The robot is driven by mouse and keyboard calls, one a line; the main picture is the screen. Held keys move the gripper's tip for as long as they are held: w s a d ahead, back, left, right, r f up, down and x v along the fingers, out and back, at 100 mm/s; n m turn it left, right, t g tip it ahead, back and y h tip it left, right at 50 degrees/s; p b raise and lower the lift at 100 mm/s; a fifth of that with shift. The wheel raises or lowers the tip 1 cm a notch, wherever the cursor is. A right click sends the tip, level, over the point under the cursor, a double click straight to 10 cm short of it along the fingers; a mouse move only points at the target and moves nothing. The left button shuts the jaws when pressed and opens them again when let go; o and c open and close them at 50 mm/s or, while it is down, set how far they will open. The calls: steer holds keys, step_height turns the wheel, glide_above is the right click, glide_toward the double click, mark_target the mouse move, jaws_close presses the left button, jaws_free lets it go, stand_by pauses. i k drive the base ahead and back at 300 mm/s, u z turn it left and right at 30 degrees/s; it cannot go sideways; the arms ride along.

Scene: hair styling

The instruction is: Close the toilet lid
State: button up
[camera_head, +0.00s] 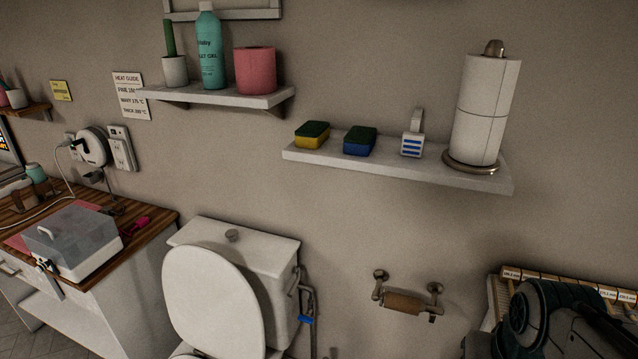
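The white toilet lid (213,300) is raised and stands nearly upright in front of the cistern (265,262). Its broad oval face is turned toward me. A small part of the toilet below the lid shows at the bottom edge of the picture, and the rest of the bowl is out of frame. My gripper is not in view, and no fingertips show near the lid.
A wooden-topped cabinet (150,218) with a grey-lidded box (75,240) stands left of the toilet. A paper holder (405,300) is on the wall at right. Shelves (400,170) hang above. A dark rounded machine part fills the lower right corner, before a labelled rack (570,284).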

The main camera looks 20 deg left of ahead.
mark_target(210, 304)
steer(key=u, duration=1.25)
steer(key=k, duration=0.45)
steer(key=u, duration=0.1)
steer(key=i, duration=1.45)
steer(key=u, duration=0.35)
